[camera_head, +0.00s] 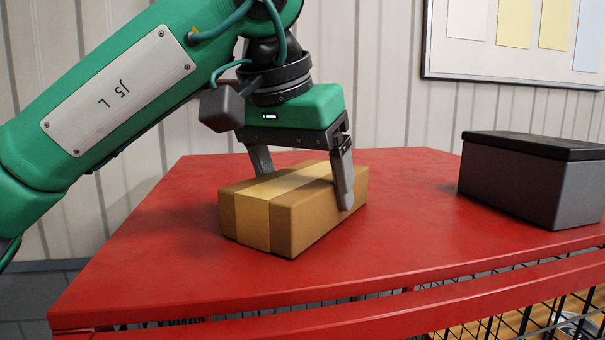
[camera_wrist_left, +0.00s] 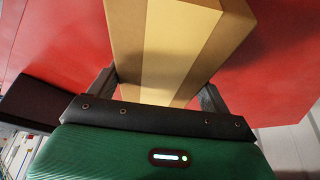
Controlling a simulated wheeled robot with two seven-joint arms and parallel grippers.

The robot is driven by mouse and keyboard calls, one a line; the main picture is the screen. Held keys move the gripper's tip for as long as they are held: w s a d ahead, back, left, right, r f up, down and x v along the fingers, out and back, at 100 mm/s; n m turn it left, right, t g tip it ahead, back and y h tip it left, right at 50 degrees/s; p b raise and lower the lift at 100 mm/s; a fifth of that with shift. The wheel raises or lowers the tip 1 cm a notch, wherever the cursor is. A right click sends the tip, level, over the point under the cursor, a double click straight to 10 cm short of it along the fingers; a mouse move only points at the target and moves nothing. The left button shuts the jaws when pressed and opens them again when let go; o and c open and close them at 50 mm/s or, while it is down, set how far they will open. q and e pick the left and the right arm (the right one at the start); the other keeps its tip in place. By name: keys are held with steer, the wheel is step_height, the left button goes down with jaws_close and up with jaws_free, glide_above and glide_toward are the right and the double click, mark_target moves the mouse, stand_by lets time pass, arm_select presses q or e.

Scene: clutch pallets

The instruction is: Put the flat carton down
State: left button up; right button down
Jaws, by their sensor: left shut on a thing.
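The flat carton (camera_head: 312,210) is a brown cardboard box with a paler tape band along its top and down its side. It is at the red table top (camera_head: 150,255), level, its underside on or very close to the surface. My left gripper (camera_head: 304,190) comes from above and is shut on the carton, one finger on each long side. The left wrist view shows the carton (camera_wrist_left: 235,45) between the two fingers of the left gripper (camera_wrist_left: 158,90). The far finger is partly hidden behind the carton. My right gripper is not in view.
A grey box with a black lid (camera_head: 520,185) stands on the table at the right. Free red surface lies left of, in front of and right of the carton. Below the table's front edge is black wire mesh (camera_head: 510,325). A board with papers hangs on the wall behind.

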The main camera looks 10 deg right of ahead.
arm_select(q)
steer(key=o, duration=1)
steer(key=shift+d, duration=0.15)
steer(key=b+v, duration=0.2)
steer(key=v, duration=0.8)
steer(key=shift+s+r+b, duration=0.15)
steer(key=shift+r+b, duration=0.15)
steer(key=shift+r, duration=0.05)
steer(key=shift+s+a+r, duration=0.15)
steer(key=shift+a+r, duration=0.15)
steer(key=shift+r, duration=0.35)
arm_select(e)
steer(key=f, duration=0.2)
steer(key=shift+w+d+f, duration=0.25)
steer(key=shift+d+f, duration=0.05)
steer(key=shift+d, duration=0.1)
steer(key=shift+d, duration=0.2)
